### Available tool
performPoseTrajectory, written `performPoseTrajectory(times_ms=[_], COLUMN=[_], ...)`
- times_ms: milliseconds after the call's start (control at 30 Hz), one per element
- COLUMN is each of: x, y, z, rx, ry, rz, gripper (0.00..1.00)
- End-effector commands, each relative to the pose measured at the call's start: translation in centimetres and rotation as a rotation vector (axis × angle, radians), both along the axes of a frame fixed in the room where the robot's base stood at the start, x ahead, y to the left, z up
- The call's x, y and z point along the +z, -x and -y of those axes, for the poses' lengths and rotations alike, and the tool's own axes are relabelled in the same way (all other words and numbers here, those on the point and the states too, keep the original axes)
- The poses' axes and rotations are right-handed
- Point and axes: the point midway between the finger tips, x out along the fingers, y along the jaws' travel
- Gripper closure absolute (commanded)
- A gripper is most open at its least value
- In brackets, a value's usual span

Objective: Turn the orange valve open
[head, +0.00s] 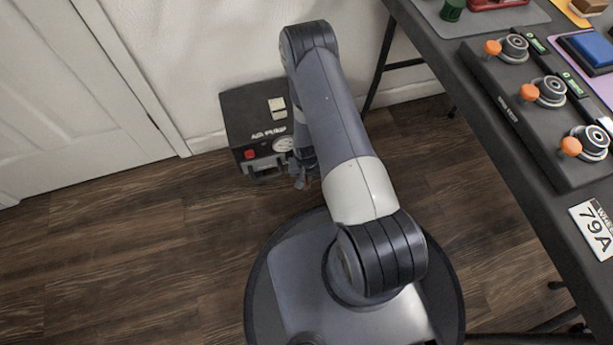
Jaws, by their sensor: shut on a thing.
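A dark box (250,108) with white lettering, a red button (250,154) and a round gauge (283,144) stands on the floor against the wall. My gripper (303,182) is low at the box's right front corner, partly hidden under my arm. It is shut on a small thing.
A dark table (530,190) at the right carries a black panel with several round fittings with orange knobs (529,92), plus coloured mats and a number plate (597,228). A table leg (378,68) stands right of the box. A white door (75,95) is at the left. The wooden floor in front is clear.

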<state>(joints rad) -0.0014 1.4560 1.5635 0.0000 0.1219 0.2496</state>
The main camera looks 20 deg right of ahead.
Motion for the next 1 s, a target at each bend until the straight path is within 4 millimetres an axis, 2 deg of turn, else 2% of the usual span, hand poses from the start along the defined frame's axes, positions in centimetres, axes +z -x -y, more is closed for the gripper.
performPoseTrajectory(times_ms=[400,767,800,1000], x=[-0.08,0.03,0.03,0.02], y=[-0.05,-0.03,-0.04,-0.04], z=[0.01,0.01,0.01,0.01], rx=[0.233,0.266,0.266,0.265], ry=[0.000,0.000,0.000,0.000], rz=[0.000,0.000,0.000,0.000], gripper=[1.00,1.00,0.89,0.73])
